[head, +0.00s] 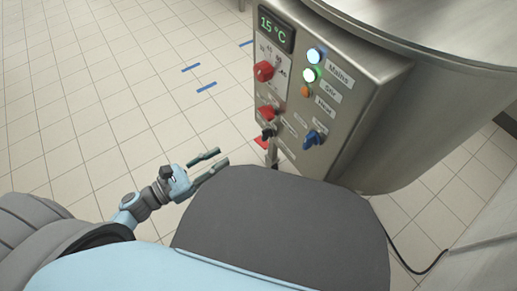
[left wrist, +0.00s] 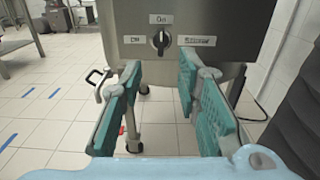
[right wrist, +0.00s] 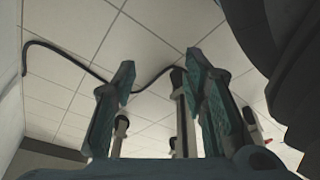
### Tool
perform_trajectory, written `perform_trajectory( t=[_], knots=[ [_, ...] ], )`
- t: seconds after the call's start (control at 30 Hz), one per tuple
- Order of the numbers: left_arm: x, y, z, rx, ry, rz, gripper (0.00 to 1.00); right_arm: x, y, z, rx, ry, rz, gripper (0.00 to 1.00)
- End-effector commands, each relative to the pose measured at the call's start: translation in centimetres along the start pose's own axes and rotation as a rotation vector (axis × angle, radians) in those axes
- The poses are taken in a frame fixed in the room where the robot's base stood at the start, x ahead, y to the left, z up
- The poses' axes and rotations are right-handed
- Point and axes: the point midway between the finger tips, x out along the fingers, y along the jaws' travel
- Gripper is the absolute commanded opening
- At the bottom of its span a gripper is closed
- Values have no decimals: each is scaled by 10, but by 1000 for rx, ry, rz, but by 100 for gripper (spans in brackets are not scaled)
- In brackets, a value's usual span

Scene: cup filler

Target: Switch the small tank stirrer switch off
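The steel tank (head: 430,110) carries a control panel (head: 345,105). A black rotary switch (head: 268,131) sits low on the panel's left part. In the left wrist view a black rotary switch (left wrist: 160,40) shows ahead, with its pointer upright toward the "On" label (left wrist: 160,19). My right gripper (right wrist: 160,85) is open and empty, over floor.
The panel also holds a red knob (head: 264,71), a red switch (head: 268,110), a blue switch (head: 314,138) and a 15 °C display (head: 276,28). A black cable (head: 420,268) runs on the floor at right.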

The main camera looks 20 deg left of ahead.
Motion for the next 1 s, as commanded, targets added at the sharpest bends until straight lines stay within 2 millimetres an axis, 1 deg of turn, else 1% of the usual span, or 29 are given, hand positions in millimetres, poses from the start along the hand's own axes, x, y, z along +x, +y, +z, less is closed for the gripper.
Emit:
perform_trajectory(
  t=[0.07,0.17,0.4,0.53,0.6,0.7,0.93,0.97,1.0],
  knots=[
    [9,-3,5,31,-10,-13,30,-2,0,-2,0,2,-1,40],
    [30,-2,8,29,-13,-10,30,-5,0,-4,-3,0,-1,40],
    [100,-2,8,22,-12,-5,30,-6,-1,-6,-4,-2,-1,40],
    [127,-2,7,21,-9,-5,30,-7,-1,-6,-7,-6,-1,40],
    [135,-2,7,21,-8,-5,30,-8,-1,-8,-8,-3,-1,40],
    [141,-2,7,21,-6,-5,30,-8,-1,-8,-9,-6,-2,40],
    [143,-2,7,21,-6,-5,30,-9,-2,-7,-9,-12,-1,40],
    [143,-2,7,21,-6,-5,28,-9,-2,-7,-9,-11,-2,40],
    [143,-2,7,21,-6,-5,22,-9,-2,-7,-9,-11,-2,40]
  ],
)
